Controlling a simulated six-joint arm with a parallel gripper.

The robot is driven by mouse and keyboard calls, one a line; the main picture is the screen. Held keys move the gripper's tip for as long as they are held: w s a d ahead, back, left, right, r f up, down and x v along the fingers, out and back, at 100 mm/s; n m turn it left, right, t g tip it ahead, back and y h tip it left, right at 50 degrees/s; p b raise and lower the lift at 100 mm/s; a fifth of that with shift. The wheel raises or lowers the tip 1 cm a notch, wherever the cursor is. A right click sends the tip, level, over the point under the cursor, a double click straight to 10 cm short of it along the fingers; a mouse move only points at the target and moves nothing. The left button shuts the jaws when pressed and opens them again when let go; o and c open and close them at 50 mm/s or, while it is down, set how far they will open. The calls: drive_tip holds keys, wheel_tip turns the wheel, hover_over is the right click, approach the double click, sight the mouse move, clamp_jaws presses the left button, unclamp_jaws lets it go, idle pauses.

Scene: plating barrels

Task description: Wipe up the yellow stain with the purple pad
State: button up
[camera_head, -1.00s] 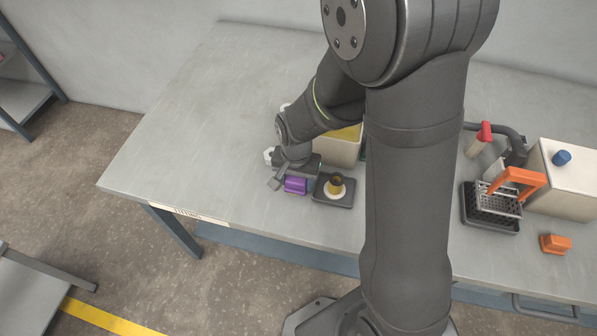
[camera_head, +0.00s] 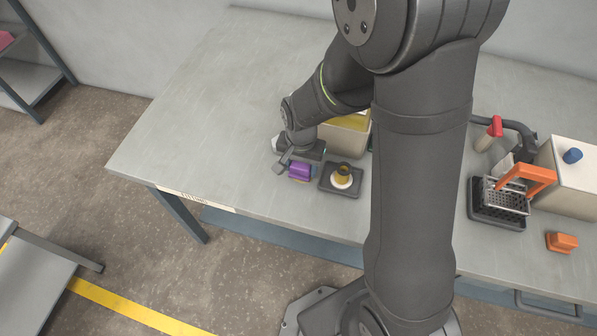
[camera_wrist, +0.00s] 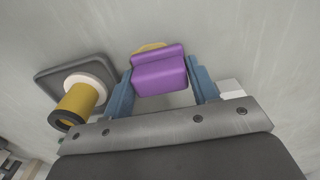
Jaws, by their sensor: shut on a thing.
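The purple pad (camera_head: 300,172) is at the near part of the table, just left of a small dark tray. It also shows in the wrist view (camera_wrist: 160,72), between the two blue fingers. My gripper (camera_wrist: 162,84) is shut on the pad by its sides. The yellow stain (camera_wrist: 150,47) shows as a thin sliver past the pad's far edge in the wrist view, and the pad covers the rest from sight. The stain cannot be made out in the head view. Whether the pad touches the table is hard to tell.
The dark tray (camera_head: 352,191) holds a yellow cylinder (camera_head: 343,169) with a white ring, close beside the pad. A cream bin (camera_head: 340,140) with yellow contents stands behind. A rack with an orange handle (camera_head: 527,178) and an orange block (camera_head: 562,242) are at right. The table's left is clear.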

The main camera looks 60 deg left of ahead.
sight(296, 187)
drive_tip(key=shift+w+a, duration=1.1)
drive_tip(key=shift+w, duration=0.1)
drive_tip(key=shift+s+d, duration=2.65)
drive_tip(key=shift+s, duration=0.05)
wheel_tip(296, 187, up, 8)
drive_tip(key=shift+w, duration=0.1)
